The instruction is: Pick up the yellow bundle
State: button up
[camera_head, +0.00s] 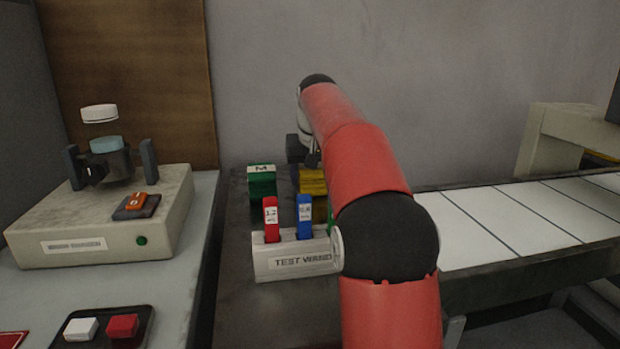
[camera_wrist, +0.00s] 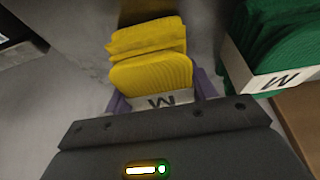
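In the head view my gripper (camera_head: 303,150) is mostly hidden by the arm.
A green bundle (camera_head: 262,181) with a white band stands just left of the yellow one. In front is a "TEST WAND" rack (camera_head: 292,262) with red (camera_head: 271,218) and blue (camera_head: 305,216) wands. A machine (camera_head: 110,225) stands left; a pale slatted surface (camera_head: 520,220) lies right.

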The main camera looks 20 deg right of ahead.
jog(key=c, duration=0.4)
